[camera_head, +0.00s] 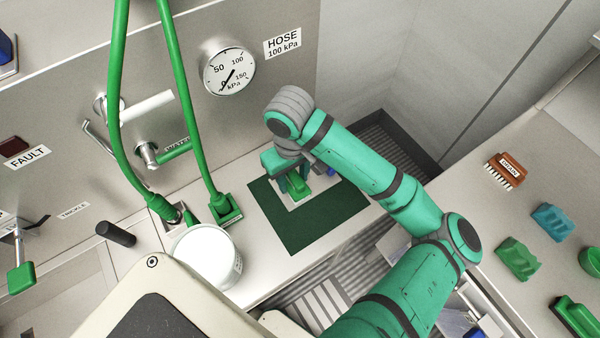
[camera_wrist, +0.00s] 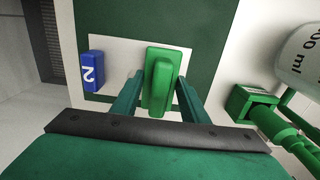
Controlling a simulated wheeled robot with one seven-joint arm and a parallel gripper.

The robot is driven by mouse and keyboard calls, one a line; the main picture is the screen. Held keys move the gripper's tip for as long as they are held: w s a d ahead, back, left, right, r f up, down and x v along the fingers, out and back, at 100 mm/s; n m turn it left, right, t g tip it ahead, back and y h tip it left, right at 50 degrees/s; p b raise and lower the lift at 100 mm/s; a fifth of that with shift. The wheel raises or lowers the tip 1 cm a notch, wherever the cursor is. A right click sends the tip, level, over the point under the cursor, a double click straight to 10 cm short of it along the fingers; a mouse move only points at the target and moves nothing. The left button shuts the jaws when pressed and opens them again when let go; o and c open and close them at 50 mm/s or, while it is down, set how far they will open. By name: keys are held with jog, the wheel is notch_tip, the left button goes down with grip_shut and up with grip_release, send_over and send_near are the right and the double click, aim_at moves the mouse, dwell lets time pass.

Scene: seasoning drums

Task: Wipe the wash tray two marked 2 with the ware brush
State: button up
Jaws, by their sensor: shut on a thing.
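My gripper (camera_wrist: 160,82) is shut on the green ware brush (camera_wrist: 161,66), with one finger on each side of its handle. The brush is over the pale rectangular wash tray two (camera_wrist: 112,50), and its bristles are hidden beneath it. I cannot tell whether they touch the tray. A blue block marked 2 (camera_wrist: 92,72) stands at the tray's left edge in the wrist view. In the head view, my gripper (camera_head: 290,183) and the brush (camera_head: 298,186) are over the tray, partly hidden by my arm, and the blue block (camera_head: 331,171) shows just to the right.
The tray lies on a dark green mat (camera_head: 312,232). A white measuring cup (camera_head: 207,257) and green hoses in green fittings (camera_head: 226,208) stand to the left. A drain brush (camera_head: 506,170), blue sponge (camera_head: 552,222) and green sponge (camera_head: 518,258) lie on the right counter.

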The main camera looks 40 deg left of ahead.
jog(key=shift+s+a, duration=0.2)
jog(key=shift+s, duration=0.3)
jog(key=shift+o, duration=0.2)
jog(key=shift+w+d+f, duration=0.1)
jog(key=shift+w+d, duration=0.25)
jog(key=shift+w, duration=0.5)
jog(key=shift+w+d, duration=0.35)
jog(key=shift+w, duration=0.5)
jog(key=shift+w+d, duration=0.3)
jog(key=shift+w, duration=0.5)
jog(key=shift+w+d, duration=0.3)
jog(key=shift+w, duration=0.45)
jog(key=shift+c, duration=0.2)
jog(key=shift+s, duration=0.1)
jog(key=shift+s+a, duration=0.4)
jog(key=shift+s, duration=0.45)
jog(key=shift+s+a+r, duration=0.1)
jog(key=shift+s+a, duration=0.2)
jog(key=shift+s, duration=0.45)
jog(key=shift+s+a+r, duration=0.1)
jog(key=shift+s+a, duration=0.25)
jog(key=shift+s, duration=0.4)
jog(key=shift+s+a, duration=0.3)
jog(key=shift+s, duration=0.45)
jog(key=shift+r, duration=3)
